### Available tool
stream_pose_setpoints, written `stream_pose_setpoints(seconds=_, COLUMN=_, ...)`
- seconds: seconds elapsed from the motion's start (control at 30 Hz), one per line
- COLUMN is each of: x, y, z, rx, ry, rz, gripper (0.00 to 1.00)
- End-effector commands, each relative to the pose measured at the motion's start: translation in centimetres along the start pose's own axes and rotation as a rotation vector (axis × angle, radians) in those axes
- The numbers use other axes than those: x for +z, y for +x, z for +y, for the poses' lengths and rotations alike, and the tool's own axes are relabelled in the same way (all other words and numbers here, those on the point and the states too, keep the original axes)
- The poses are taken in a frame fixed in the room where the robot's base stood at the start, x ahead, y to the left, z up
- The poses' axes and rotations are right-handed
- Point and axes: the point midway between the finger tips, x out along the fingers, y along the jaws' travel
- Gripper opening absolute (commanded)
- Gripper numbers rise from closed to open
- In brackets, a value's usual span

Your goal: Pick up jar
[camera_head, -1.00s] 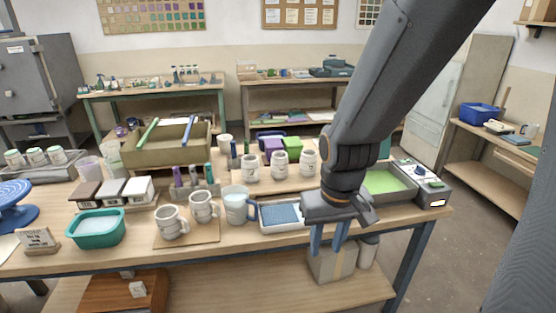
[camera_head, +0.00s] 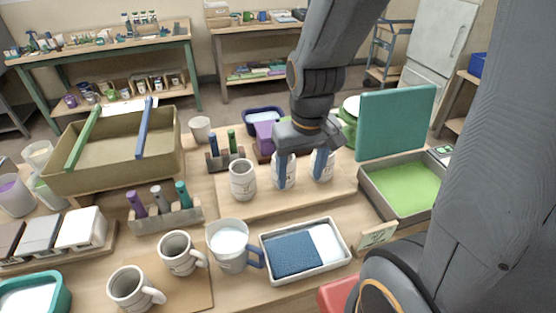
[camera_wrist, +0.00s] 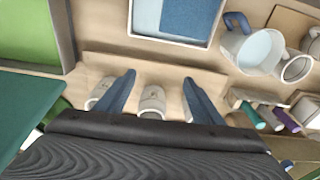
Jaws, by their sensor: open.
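Three pale cylindrical jars with small dark markings stand in a row on a wooden board: a left jar (camera_head: 243,181), a middle jar (camera_head: 277,184) and a right jar (camera_head: 328,174). My gripper (camera_head: 302,180) is open and empty, pointing down over the row. In the head view its blue fingers cover parts of the middle and right jars. In the wrist view one jar (camera_wrist: 151,101) shows in the gap between the fingers (camera_wrist: 159,78), and another jar (camera_wrist: 100,92) is partly hidden by the left finger. I cannot tell contact or exact height.
A white tray with a blue pad (camera_head: 290,256) and a blue-handled measuring cup (camera_head: 228,247) stand in front. Two mugs are at front left. A green-bottomed tray (camera_head: 402,188) with an upright teal lid (camera_head: 397,120) is at right. Marker holders stand left; a purple block is behind.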

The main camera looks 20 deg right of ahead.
Motion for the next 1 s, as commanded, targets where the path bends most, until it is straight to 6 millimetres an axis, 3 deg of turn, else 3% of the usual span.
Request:
stream_pose_setpoints(seconds=0.1, x=-3.0, y=1.1, z=0.2, rx=-0.001, ry=-0.065, rz=-0.03, gripper=0.78)
stream_pose_setpoints(seconds=0.3, x=-8.2, y=3.6, z=0.6, rx=-0.009, ry=-0.198, rz=-0.084, gripper=0.78)
stream_pose_setpoints(seconds=0.4, x=-9.8, y=4.5, z=0.7, rx=-0.014, ry=-0.244, rz=-0.101, gripper=0.78)
stream_pose_setpoints(seconds=0.57, x=-10.9, y=5.4, z=0.8, rx=-0.018, ry=-0.28, rz=-0.114, gripper=0.78)
stream_pose_setpoints(seconds=1.0, x=-10.7, y=8.8, z=0.6, rx=-0.018, ry=-0.285, rz=-0.116, gripper=0.78)
